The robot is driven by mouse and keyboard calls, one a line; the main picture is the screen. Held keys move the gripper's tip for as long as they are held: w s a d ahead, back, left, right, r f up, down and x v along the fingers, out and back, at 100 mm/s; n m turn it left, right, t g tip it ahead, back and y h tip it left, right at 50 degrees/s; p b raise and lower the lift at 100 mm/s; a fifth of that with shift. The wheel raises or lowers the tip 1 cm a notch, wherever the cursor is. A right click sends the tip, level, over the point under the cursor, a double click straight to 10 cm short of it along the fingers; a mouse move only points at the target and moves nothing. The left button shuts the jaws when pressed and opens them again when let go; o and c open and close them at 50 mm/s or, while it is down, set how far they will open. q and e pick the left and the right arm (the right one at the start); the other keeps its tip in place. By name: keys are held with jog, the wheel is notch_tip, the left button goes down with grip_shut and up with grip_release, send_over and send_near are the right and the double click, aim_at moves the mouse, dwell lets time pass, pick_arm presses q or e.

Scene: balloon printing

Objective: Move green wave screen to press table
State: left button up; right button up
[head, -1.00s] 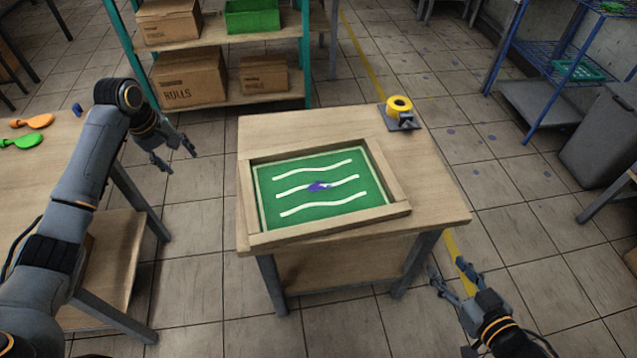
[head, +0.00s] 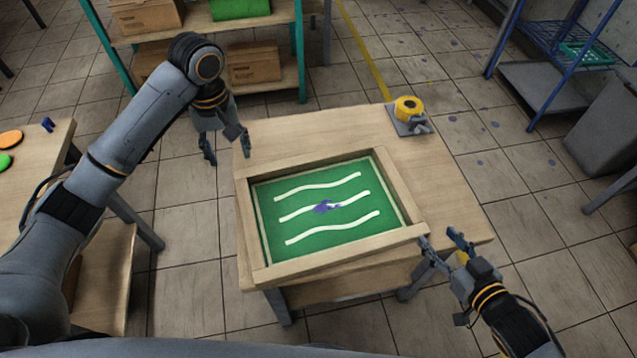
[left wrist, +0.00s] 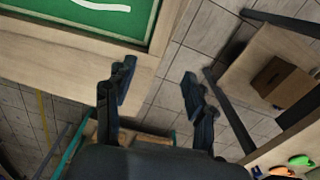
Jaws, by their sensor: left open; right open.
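The green wave screen (head: 298,236) is a wooden frame around a green mesh with three white wavy lines and a purple smudge. It lies flat on a small wooden table (head: 380,135). Its corner also shows at the top of the left wrist view (left wrist: 128,18). My left gripper (head: 228,153) is open and empty beside the table's far left corner, apart from the frame. My right gripper (head: 443,245) is open and empty close to the frame's near right corner; I cannot tell whether it touches. I cannot tell which table is the press table.
A yellow tape roll (head: 408,107) on a grey holder stands at the table's far right corner. A shelf with boxes (head: 254,61) stands behind. A blue rack (head: 545,70) and grey bin (head: 606,128) are at right.

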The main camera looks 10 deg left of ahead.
aim_at(242, 187)
jog(key=shift+w+a, duration=0.15)
jog(key=shift+w, duration=0.3)
pick_arm(q)
jog(key=f, duration=1.3)
jog(key=shift+w+f, duration=0.2)
jog(key=shift+f, duration=0.1)
pick_arm(e)
jog(key=x, duration=1.3)
jog(key=shift+w+a+f, duration=0.1)
jog(key=shift+f, duration=0.05)
pick_arm(q)
grip_shut()
pick_arm(e)
grip_shut()
